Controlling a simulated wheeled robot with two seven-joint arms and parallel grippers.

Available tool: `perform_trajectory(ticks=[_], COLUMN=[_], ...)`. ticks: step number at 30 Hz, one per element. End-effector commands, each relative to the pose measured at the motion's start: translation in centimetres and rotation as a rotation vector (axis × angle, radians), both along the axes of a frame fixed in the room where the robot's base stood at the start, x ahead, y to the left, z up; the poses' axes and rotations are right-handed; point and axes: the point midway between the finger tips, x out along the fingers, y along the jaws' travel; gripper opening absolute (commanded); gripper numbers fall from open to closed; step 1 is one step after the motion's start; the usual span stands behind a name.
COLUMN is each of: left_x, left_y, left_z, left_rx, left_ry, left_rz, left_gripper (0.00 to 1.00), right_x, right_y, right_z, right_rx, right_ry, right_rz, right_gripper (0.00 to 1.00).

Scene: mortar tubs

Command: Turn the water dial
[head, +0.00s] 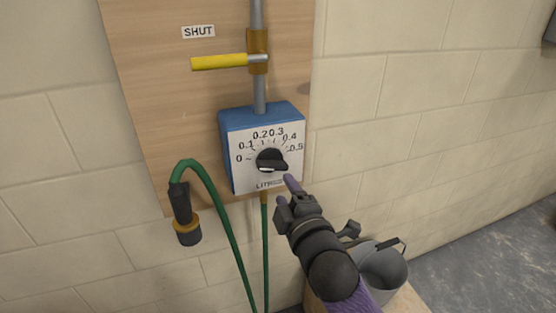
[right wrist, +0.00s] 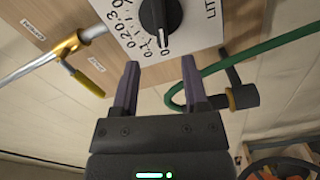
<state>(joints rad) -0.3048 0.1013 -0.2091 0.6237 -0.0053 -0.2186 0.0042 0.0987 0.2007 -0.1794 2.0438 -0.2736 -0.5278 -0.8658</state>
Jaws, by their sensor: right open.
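The water dial (head: 271,159) is a black knob on the white face of a blue box (head: 262,116), with a scale from 0 to 0.5. In the right wrist view the dial (right wrist: 158,14) shows at the top, its white mark toward the 0 end. My right gripper (head: 292,188) is just below and right of the dial in the head view. In the right wrist view its two purple fingers (right wrist: 161,80) are open and empty, apart from the knob. My left gripper is not in view.
A yellow lever (head: 220,62) on the grey pipe lies level below a SHUT label (head: 198,32). A green hose (head: 215,190) with a black and brass nozzle (head: 185,215) hangs left of the box. A grey bucket (head: 382,270) stands at lower right, behind my arm.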

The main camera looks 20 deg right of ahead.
Motion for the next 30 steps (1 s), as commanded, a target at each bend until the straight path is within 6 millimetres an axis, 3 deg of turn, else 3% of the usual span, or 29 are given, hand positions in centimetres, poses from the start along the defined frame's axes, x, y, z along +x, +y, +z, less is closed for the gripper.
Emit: perform_trajectory(ticks=[3, 9, 20, 21, 29, 30], left_x=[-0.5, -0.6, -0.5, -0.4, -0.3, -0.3], left_y=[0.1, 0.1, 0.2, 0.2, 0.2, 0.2], left_z=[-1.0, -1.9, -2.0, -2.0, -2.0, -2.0], left_rx=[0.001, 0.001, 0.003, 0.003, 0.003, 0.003], left_ry=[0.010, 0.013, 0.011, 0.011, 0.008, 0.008], left_rz=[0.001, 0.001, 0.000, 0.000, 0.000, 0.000], left_gripper=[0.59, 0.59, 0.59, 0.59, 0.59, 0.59], right_x=[3.2, 6.8, 7.8, 7.8, 7.8, 7.8], right_y=[0.1, 0.2, 0.3, 0.3, 0.3, 0.3], right_z=[-0.2, -0.3, -0.1, -0.1, -0.1, -0.1], right_rx=[0.001, 0.002, 0.002, 0.002, 0.002, 0.002], right_ry=[-0.002, 0.002, 0.002, 0.002, 0.003, 0.003], right_rz=[-0.001, 0.000, 0.001, 0.000, 0.000, 0.000], right_gripper=[0.57, 0.57, 0.57, 0.55, 0.00, 0.00])
